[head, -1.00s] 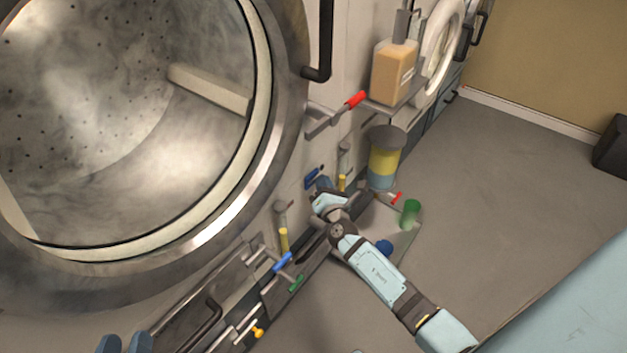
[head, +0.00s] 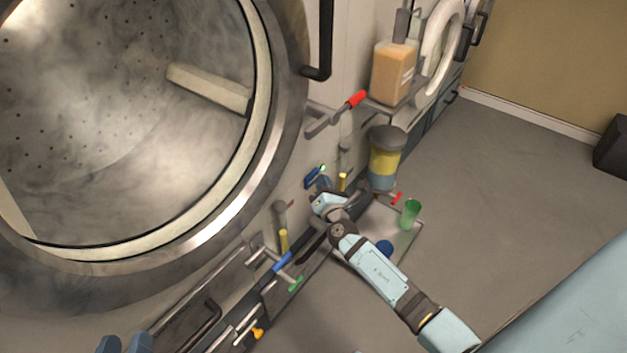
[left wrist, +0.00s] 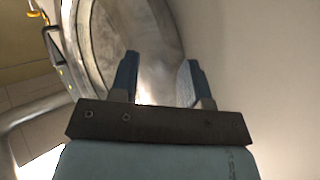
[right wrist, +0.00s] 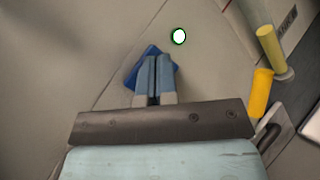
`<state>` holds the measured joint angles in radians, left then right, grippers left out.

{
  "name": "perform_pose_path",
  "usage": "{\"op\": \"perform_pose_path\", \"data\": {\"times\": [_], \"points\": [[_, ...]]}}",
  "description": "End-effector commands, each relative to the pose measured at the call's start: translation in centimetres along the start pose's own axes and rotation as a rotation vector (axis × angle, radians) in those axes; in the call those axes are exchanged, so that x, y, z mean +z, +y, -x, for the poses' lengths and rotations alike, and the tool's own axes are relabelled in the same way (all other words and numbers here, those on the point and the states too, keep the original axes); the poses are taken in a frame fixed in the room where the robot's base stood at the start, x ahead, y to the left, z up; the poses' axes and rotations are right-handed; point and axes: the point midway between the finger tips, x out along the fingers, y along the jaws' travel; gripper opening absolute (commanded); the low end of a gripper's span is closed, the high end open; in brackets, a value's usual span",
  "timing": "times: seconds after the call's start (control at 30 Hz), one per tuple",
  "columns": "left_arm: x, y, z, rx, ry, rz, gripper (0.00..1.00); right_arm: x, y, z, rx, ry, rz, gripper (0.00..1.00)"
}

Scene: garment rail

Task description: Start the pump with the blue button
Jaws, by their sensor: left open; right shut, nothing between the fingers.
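The blue button (head: 312,178) is on the pale machine front, right of the big round door. In the right wrist view the blue button (right wrist: 134,76) looks square and is partly hidden behind my fingertips. My right gripper (right wrist: 155,58) is shut and empty, its tips right at the button; I cannot tell whether they touch it. It also shows in the head view (head: 323,184). A round lamp (right wrist: 179,36), bright white with a green rim, sits beside the button. My left gripper (left wrist: 160,75) is open and empty, and its fingers (head: 124,344) show at the lower left.
A red-handled valve (head: 355,99), a soap bottle (head: 394,72) and a yellow-blue canister (head: 385,160) are to the right. Yellow (head: 283,241), blue and green handles line the lower front. A green cup (head: 411,213) stands on a low tray.

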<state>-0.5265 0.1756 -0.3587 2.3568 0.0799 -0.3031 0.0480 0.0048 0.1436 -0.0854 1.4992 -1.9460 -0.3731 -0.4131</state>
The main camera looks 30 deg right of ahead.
Motion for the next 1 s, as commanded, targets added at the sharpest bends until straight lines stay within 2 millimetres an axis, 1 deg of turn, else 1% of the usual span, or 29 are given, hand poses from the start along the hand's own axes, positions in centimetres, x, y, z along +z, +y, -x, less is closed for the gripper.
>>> {"op": "perform_pose_path", "data": {"times": [0.13, 0.23, 0.73, 1.0], "points": [[0.0, 0.0, 0.0, 0.000, 0.000, 0.000, 0.43, 0.0, 0.0, 0.0, 0.000, 0.000, 0.000, 0.00], [0.0, 0.0, 0.0, 0.000, 0.000, 0.000, 0.43, 0.2, -0.3, 0.5, -0.001, 0.001, 0.001, 0.00], [0.2, -0.1, 0.0, -0.001, 0.000, 0.000, 0.43, 2.2, -2.4, 4.3, -0.001, 0.002, 0.001, 0.00], [0.3, -0.1, 0.0, -0.001, 0.000, 0.000, 0.43, 2.6, -2.6, 4.8, -0.001, 0.000, 0.000, 0.00]]}}
